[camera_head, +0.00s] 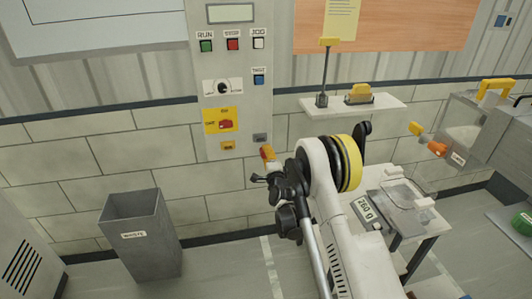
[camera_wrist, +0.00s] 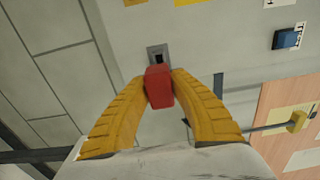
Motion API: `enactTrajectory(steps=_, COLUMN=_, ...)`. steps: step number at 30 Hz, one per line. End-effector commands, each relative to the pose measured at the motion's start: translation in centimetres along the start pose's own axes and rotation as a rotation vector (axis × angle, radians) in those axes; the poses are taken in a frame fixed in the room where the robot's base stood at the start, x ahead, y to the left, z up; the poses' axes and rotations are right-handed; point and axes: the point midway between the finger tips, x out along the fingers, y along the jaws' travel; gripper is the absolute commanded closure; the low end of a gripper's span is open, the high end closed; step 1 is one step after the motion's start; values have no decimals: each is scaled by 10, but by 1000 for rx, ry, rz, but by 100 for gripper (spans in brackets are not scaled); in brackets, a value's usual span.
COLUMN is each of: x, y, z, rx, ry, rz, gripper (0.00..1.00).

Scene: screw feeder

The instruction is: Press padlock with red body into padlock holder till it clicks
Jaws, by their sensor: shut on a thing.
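My gripper (camera_wrist: 159,84) is shut on the padlock with the red body (camera_wrist: 159,90), its two yellow fingers on either side of it. In the wrist view, a grey square fitting with a dark opening, which looks like the padlock holder (camera_wrist: 151,51), is just beyond the padlock. The red body overlaps its near edge in the picture; I cannot tell whether they touch. The shackle is not clearly visible. In the head view, my gripper (camera_head: 267,153) is just below and right of the grey holder (camera_head: 260,138) on the control panel; the padlock is hard to make out there.
The panel (camera_head: 210,75) carries RUN, STOP and JOG buttons, a blue button (camera_head: 259,79) and a red switch on a yellow plate (camera_head: 220,120). A small shelf (camera_head: 390,104) is to the right. A waste bin (camera_head: 143,245) stands on the floor at left.

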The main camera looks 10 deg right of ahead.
Motion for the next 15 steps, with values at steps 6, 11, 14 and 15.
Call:
enactTrajectory(steps=6, x=0, y=0, z=1, rx=1, ry=-1, rz=0, gripper=100)
enactTrajectory(steps=11, x=1, y=0, z=0, rx=1, ry=-1, rz=0, gripper=100)
enactTrajectory(steps=14, x=7, y=0, z=0, rx=1, ry=-1, rz=0, gripper=100)
enactTrajectory(steps=15, x=11, y=0, z=0, rx=1, ry=0, rz=0, gripper=100)
